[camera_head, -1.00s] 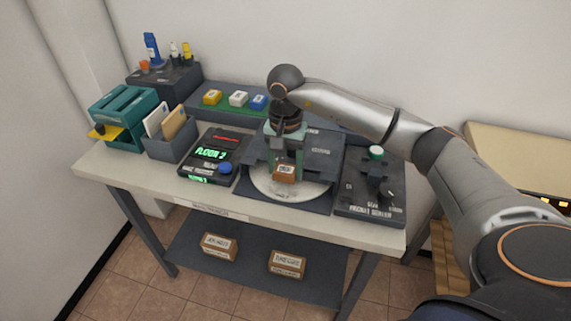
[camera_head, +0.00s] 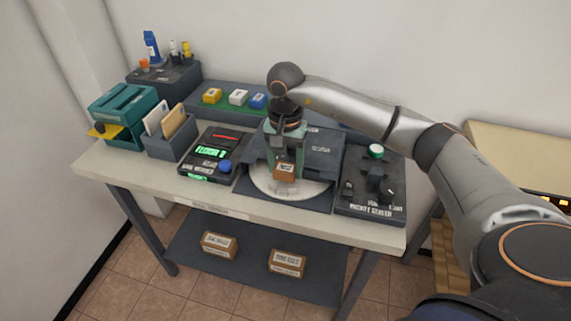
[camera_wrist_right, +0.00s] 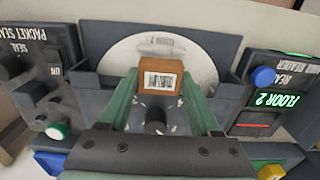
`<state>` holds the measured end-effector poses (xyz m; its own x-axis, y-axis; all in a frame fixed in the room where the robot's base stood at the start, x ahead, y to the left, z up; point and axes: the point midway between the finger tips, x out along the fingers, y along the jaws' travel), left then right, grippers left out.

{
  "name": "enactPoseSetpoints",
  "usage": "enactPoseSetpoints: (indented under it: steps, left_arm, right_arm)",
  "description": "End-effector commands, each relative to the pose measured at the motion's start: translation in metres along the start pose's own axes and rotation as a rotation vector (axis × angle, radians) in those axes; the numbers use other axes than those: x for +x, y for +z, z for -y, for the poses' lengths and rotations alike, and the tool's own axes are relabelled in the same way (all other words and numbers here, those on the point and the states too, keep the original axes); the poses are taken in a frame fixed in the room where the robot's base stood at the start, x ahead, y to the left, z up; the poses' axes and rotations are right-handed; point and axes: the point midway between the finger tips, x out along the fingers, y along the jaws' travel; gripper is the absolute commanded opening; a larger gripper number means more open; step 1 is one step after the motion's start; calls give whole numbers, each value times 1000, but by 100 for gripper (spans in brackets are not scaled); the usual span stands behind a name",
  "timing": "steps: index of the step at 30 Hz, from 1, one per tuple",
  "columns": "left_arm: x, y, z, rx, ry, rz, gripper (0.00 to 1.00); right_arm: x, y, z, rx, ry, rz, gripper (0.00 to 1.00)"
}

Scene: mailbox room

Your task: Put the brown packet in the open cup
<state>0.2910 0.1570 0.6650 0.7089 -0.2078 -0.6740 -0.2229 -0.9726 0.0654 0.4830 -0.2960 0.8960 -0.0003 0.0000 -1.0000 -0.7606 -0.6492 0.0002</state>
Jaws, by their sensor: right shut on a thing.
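The brown packet (camera_head: 284,172) is a small box-like block with a white label. My right gripper (camera_head: 285,160) is shut on it, over the pale round disc (camera_head: 262,182) at the table's front middle. In the right wrist view the packet (camera_wrist_right: 161,77) sits between the green fingertips, its barcode label towards the camera. I cannot tell whether it touches the disc. A dark round knob-like part (camera_wrist_right: 155,122) shows between the fingers. No open cup can be clearly made out; the gripper and its housing hide part of the disc. My left gripper is not in view.
A reader (camera_head: 211,153) with a green "FLOOR 2" display stands left of the disc. A sealing panel (camera_head: 371,190) with knobs stands right. Yellow, white and blue blocks (camera_head: 238,98) sit behind. Two brown boxes (camera_head: 219,245) lie on the lower shelf.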

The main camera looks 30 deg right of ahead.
Motion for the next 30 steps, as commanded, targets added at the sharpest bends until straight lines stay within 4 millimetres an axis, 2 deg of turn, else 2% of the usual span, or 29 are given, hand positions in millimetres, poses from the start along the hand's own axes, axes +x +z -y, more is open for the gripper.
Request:
enactPoseSetpoints:
  steps: [16, 30]
  left_arm:
    - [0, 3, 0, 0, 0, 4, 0]
    - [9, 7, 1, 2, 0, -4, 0]
  right_arm:
    - [1, 0, 0, 0, 0, -1, 8]
    - [14, 0, 0, 1, 0, -1, 8]
